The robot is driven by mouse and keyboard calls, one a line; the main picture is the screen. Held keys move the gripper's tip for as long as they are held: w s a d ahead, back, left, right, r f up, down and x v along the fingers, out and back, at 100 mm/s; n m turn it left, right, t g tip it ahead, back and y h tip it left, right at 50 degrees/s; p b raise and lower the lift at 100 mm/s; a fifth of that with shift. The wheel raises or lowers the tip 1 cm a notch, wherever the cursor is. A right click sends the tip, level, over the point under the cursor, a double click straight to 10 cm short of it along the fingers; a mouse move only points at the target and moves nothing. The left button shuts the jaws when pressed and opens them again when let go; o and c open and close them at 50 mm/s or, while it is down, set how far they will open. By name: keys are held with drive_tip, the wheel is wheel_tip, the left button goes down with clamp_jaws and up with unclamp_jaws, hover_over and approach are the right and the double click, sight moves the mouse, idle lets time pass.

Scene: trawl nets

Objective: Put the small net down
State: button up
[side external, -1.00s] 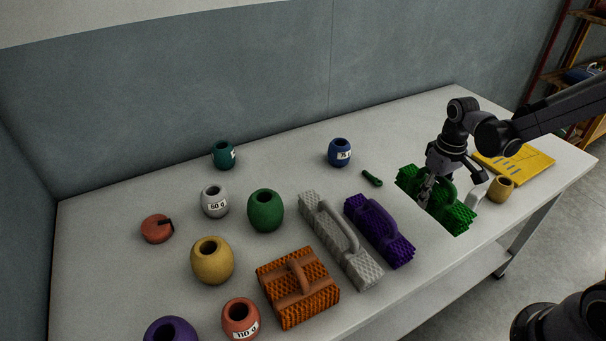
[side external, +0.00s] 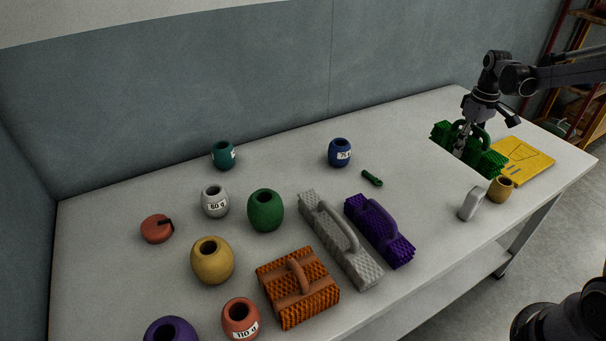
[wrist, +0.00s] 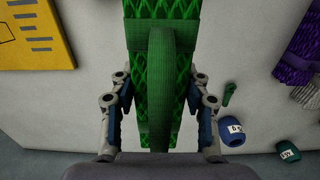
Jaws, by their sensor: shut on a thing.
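The green net (side external: 486,160) is a long textured bundle with an arched handle, at the right back of the table. My gripper (side external: 462,144) is over it, shut on its handle. In the wrist view the green net (wrist: 133,75) runs lengthwise under the camera, with the fingers of my gripper (wrist: 160,100) on both sides of the handle. The net looks level; whether its underside touches the table I cannot tell.
A yellow board (side external: 525,162), a mustard mug (side external: 502,188) and a grey block (side external: 471,204) are close by on the right. Purple (side external: 380,232), grey (side external: 340,245) and orange (side external: 298,288) nets lie further left, near several pots. The table between the purple and green nets is mostly clear.

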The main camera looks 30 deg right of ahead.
drive_tip(key=w+d+f, duration=0.1)
drive_tip(key=w+d, duration=0.3)
drive_tip(key=d, duration=0.6)
hover_over(424, 159)
wheel_tip(424, 159, down, 7)
drive_tip(key=shift+f, duration=2)
drive_tip(key=o, duration=1.3)
drive_tip(key=shift+f, duration=0.15)
